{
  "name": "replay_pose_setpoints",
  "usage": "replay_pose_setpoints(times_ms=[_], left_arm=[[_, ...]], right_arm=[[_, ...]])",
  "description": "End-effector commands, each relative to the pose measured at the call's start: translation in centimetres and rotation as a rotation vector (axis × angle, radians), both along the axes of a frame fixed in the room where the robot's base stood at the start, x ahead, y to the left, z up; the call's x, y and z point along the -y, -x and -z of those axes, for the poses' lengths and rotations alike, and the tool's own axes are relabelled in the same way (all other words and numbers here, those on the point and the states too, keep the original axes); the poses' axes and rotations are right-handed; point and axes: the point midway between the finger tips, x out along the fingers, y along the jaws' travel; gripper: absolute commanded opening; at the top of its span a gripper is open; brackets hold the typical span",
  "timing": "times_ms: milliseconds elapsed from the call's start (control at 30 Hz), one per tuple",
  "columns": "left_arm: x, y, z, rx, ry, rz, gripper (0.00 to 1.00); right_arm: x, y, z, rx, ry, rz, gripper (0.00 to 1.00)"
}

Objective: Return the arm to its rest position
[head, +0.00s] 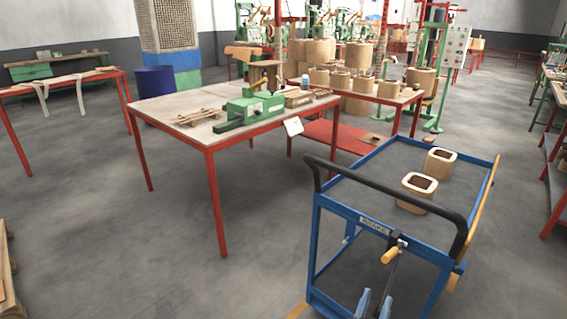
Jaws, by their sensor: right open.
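My right gripper (375,304) shows at the bottom edge, in front of the blue cart (332,223). Its two blue-grey fingertips point up, apart and with nothing between them. The rest of that arm is out of the picture. My left gripper is not in view. Two tan, rounded-square coils with open centres stand upright on the cart's grey top: a nearer coil (414,203) and a farther coil (436,171). The gripper is well apart from both coils.
The cart has a black push handle (398,190) on its near side. A red-legged table (178,128) holds a green machine (247,108) and a wooden pallet piece. Several coils stand on tables behind.

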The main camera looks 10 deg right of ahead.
Motion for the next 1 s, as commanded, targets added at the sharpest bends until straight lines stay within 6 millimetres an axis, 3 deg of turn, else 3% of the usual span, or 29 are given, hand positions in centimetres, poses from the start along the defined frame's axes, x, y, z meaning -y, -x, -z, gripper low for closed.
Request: replay_pose_setpoints(times_ms=[167,267,367,433,533,633,733,833,1000], left_arm=[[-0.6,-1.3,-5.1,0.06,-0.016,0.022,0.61],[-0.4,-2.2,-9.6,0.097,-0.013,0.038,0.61],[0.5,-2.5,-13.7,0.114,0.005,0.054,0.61],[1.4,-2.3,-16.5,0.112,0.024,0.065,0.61],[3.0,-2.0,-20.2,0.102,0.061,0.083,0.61],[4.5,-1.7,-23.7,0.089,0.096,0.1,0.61],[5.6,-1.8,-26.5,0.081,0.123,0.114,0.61],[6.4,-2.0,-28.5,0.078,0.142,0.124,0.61],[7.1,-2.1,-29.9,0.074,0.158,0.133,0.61]], right_arm=[[3.1,0.9,4.5,-0.325,-0.2,-0.012,0.46],[4.0,3.3,8.3,-0.583,-0.388,-0.028,0.46],[3.2,7.4,12.3,-0.839,-0.595,-0.05,0.46],[1.5,11.1,14.6,-1.016,-0.749,-0.07,0.46],[-2.3,17.4,16.5,-1.265,-0.974,-0.103,0.46],[-6.8,23.5,16.3,-1.492,-1.184,-0.145,0.46],[-10.9,28.3,14.4,-1.674,-1.345,-0.189,0.46],[-13.7,31.5,12.1,-1.803,-1.452,-0.228,0.46],[-16.0,34.0,10.0,-1.912,-1.532,-0.265,0.46]])
